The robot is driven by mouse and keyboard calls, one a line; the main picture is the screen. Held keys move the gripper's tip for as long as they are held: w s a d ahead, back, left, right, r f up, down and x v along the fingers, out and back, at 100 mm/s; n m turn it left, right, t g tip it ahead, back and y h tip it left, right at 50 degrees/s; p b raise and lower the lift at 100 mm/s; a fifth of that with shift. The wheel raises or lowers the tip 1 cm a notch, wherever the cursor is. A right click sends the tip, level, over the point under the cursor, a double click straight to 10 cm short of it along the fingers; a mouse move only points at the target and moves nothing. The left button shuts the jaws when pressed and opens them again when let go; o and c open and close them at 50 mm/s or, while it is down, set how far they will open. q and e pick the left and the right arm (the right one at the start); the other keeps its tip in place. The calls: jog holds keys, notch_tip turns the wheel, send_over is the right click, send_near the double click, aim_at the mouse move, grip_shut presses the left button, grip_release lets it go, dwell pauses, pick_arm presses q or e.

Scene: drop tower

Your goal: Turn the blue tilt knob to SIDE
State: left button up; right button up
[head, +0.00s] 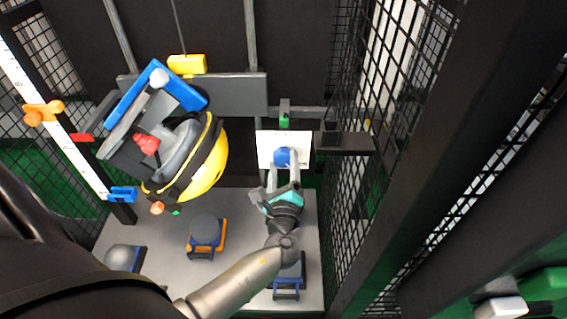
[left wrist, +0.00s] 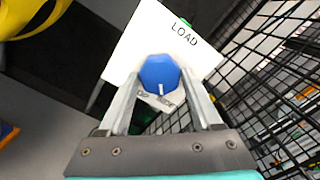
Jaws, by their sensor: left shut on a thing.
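The blue tilt knob (head: 282,157) sits on a white plate (head: 264,147) at the middle of the head view. In the left wrist view the knob (left wrist: 158,70) has a white pointer mark on its lower edge. That mark points down the picture, toward small lettering that is partly hidden and hard to read. The word LOAD is printed on the upper right of the plate (left wrist: 150,32). My left gripper (left wrist: 160,76) has one finger on each side of the knob and is shut on it. My right gripper is not in view.
A yellow helmet dummy head (head: 208,165) is held in a blue and grey carrier (head: 155,90) at the left. Several anvils, one of them an orange-framed block (head: 205,232), stand on the grey base plate (head: 165,240). Black mesh panels (head: 350,170) close in the right side.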

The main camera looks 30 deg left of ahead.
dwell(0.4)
pick_arm(q)
jog(key=o, duration=1.4)
jog(key=v, duration=1.5)
jog(key=shift+s, duration=0.15)
